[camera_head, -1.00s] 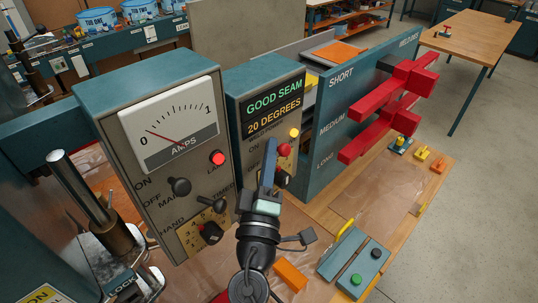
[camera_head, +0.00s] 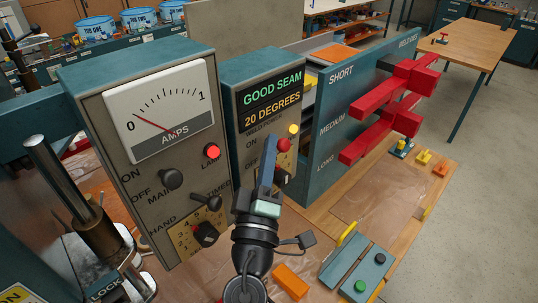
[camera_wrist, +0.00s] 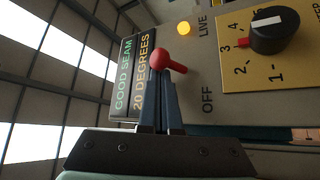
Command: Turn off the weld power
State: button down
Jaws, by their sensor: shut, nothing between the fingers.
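The weld power panel (camera_head: 221,100) is the second grey-fronted box, with a screen reading GOOD SEAM, 20 DEGREES. Its red ball lever (camera_head: 284,145) stands near the ON and OFF lettering. In the wrist view the red ball (camera_wrist: 160,60) is at my fingertips, and its short red stem runs right toward the panel, on the OFF side. A yellow LIVE lamp (camera_wrist: 183,28) glows beside it. My gripper (camera_head: 270,140) is shut and empty in front of the panel, also seen in the wrist view (camera_wrist: 163,78). Whether the fingers touch the ball I cannot tell.
The AMPS box (camera_head: 158,110) stands left, with a lit red lamp and several black knobs. A black dial (camera_wrist: 275,30) is near the lever. Red bars (camera_head: 390,120) stick out from the SHORT, MEDIUM, LONG panel at right. A button box (camera_head: 355,270) lies on the bench below.

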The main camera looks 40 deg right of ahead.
jog(key=shift+s+f+m+g+h+b, duration=0.1)
jog(key=shift+f+m+g+h+b, duration=0.45)
jog(key=shift+b, duration=2.25)
jog(key=shift+s+m+t+h+b, duration=0.1)
jog(key=shift+m+h+b, duration=0.95)
jog(key=shift+b, duration=1.75)
jog(key=shift+s+f+m+g+h+b, duration=0.1)
jog(key=shift+f+m+g+h+b, duration=0.25)
jog(key=shift+m+b, duration=1.65)
jog(key=shift+f+m+g+h+b, duration=0.2)
jog(key=shift+m+g+h+b, duration=0.4)
jog(key=shift+b, duration=1.85)
jog(key=shift+f+m+g+h+b, duration=0.15)
jog(key=shift+m+g+h+b, duration=0.5)
jog(key=shift+b, duration=1.8)
jog(key=shift+w+f+b, duration=0.1)
jog(key=shift+f+b, duration=0.25)
jog(key=shift+b, duration=1.6)
jog(key=shift+r+p, duration=0.25)
jog(key=shift+p, duration=0.2)
jog(key=r+n+t+y+p, duration=0.1)
jog(key=p, duration=0.4)
jog(key=n+t+y+p, duration=0.1)
jog(key=n+p, duration=0.1)
jog(key=p, duration=0.3)
jog(key=shift+r+n+p, duration=0.25)
jog(key=shift+r+p, duration=0.15)
